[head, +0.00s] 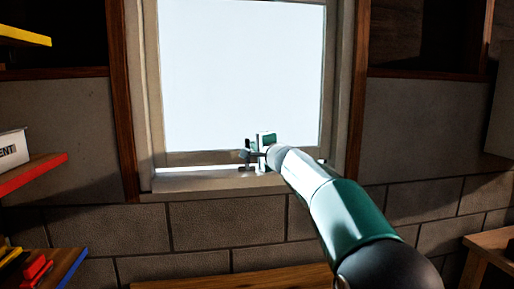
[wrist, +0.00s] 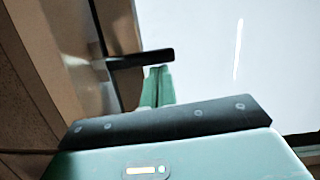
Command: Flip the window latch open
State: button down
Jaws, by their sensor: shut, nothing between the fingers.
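The window (head: 240,75) stands ahead with a bright pane in a pale frame. The small dark latch (head: 246,168) is at the bottom of the window, by the sill. In the wrist view the latch shows as a black bar (wrist: 140,59) reaching out from the frame on the left. My gripper (head: 250,155) is at the latch, partly covering it in the head view. In the wrist view its green fingers (wrist: 158,82) are shut together and empty, their tips close to the free end of the bar. I cannot tell whether they touch it.
The window sill (head: 210,182) runs below the latch, with a block wall (head: 210,222) under it. Shelves with red and yellow edges (head: 30,174) stand at the left. A wooden bench (head: 490,243) is at the lower right. Another wooden surface (head: 240,278) lies below the window.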

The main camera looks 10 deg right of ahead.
jog(key=shift+a, duration=0.1)
jog(key=shift+a+r+n+g+h, duration=0.15)
jog(key=shift+a+n, duration=0.25)
jog(key=shift+n, duration=0.35)
jog(key=shift+a+r+n+g+h, duration=0.15)
jog(key=shift+a+n, duration=0.25)
jog(key=shift+n, duration=0.35)
jog(key=a+n, duration=0.1)
jog(key=n, duration=0.1)
jog(key=a+n+h, duration=0.1)
jog(key=n, duration=0.1)
jog(key=a+f+n+g, duration=0.1)
jog(key=n, duration=0.1)
jog(key=shift+a+h, duration=0.3)
jog(key=shift+a, duration=0.1)
jog(key=a+n, duration=0.1)
jog(key=f+n+h, duration=0.1)
jog(key=n, duration=0.1)
jog(key=shift+a+f, duration=0.15)
jog(key=shift+a, duration=0.2)
jog(key=shift+d, duration=0.2)
jog(key=a+v, duration=0.1)
jog(key=v, duration=1.2)
jog(key=shift+s+d+r, duration=0.3)
jog(key=shift+s, duration=0.05)
